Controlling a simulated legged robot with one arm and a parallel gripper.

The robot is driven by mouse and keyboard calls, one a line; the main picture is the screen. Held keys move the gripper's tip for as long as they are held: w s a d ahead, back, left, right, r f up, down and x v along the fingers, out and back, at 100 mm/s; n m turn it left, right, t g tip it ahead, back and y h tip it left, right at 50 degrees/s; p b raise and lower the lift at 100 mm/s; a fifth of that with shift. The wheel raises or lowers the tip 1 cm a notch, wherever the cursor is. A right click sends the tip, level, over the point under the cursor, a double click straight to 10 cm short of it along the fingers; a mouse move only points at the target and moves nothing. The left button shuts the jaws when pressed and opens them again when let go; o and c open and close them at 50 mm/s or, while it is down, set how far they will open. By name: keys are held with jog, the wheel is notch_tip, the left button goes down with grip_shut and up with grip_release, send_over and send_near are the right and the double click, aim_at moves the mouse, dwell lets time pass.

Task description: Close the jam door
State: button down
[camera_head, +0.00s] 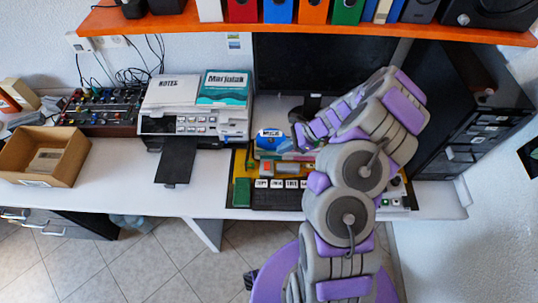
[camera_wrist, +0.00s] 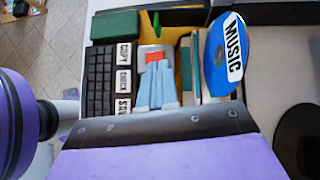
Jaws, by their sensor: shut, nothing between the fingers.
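A printer (camera_head: 195,110) stands on the desk left of the middle, with a black flap (camera_head: 177,160) hanging open from its front, down toward the desk's front edge. No label reading "jam" can be made out, so I cannot tell for sure that this flap is the jam door. My gripper (camera_head: 300,138) is right of the printer, above the keyboard area and apart from the flap. In the wrist view its pale blue fingers (camera_wrist: 158,68) are together and empty, over a tray with a red block (camera_wrist: 155,57). The printer and flap are not in the wrist view.
A keyboard (camera_head: 275,200) with labelled keys (camera_wrist: 123,78) lies below my gripper. A monitor (camera_head: 315,75) stands behind. A cardboard box (camera_head: 70,165) is at the left. An orange shelf (camera_head: 160,22) hangs above.

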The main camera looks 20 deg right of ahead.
aim_at(261, 164)
jog(key=x, duration=0.3)
jog(key=b+x, duration=0.1)
jog(key=x, duration=0.2)
jog(key=b+x, duration=0.1)
jog(key=x, duration=0.2)
jog(key=shift+s+a+r, duration=0.2)
jog(key=shift+a+r, duration=0.1)
jog(key=shift+a, duration=0.25)
jog(key=shift+w+a+f+b, duration=0.1)
jog(key=shift+a+f+b, duration=0.15)
jog(key=shift+b, duration=0.1)
jog(key=shift+d+f, duration=0.25)
jog(key=shift+a, duration=0.35)
